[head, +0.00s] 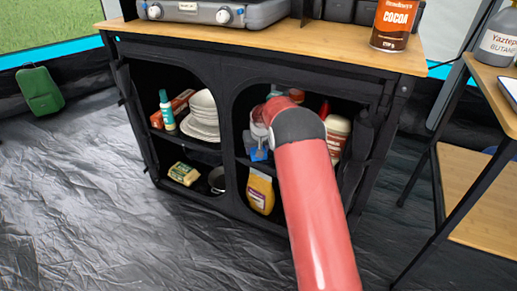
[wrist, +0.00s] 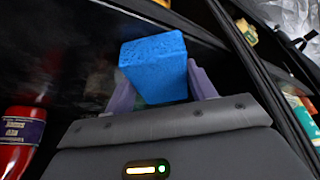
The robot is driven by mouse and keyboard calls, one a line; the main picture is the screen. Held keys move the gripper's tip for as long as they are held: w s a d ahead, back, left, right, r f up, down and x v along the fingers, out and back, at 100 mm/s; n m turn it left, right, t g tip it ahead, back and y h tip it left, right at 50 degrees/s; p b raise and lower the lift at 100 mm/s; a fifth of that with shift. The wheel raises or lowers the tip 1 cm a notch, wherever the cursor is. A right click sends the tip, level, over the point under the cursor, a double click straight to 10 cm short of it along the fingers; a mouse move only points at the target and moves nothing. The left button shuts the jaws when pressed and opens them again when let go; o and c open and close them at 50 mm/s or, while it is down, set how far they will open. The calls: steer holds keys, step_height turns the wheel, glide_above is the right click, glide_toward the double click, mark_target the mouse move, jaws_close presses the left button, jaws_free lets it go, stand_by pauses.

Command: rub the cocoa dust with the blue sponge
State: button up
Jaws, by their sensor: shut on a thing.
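The blue sponge (wrist: 154,58) is held between the two pale purple fingers of my gripper (wrist: 162,84) in the wrist view. In the head view, my gripper (head: 260,138) is inside the right opening of the black cabinet, with a small bit of the blue sponge (head: 258,154) showing at its end. My red arm hides part of that opening. I see no cocoa dust in either view. A brown and orange cocoa tin (head: 392,25) stands on the right of the wooden countertop (head: 290,40).
White bowls and plates (head: 202,115), a teal-capped bottle (head: 166,112) and a yellow bag (head: 260,190) are in the cabinet (head: 230,205). A grey stove (head: 210,12) is on the countertop. A red bottle (wrist: 18,140) is left of my gripper. The wooden side table (head: 475,215) stands right.

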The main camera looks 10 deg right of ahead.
steer(key=shift+d+r+p, duration=0.1)
steer(key=shift+r+p, duration=1.4)
steer(key=shift+r, duration=1.5)
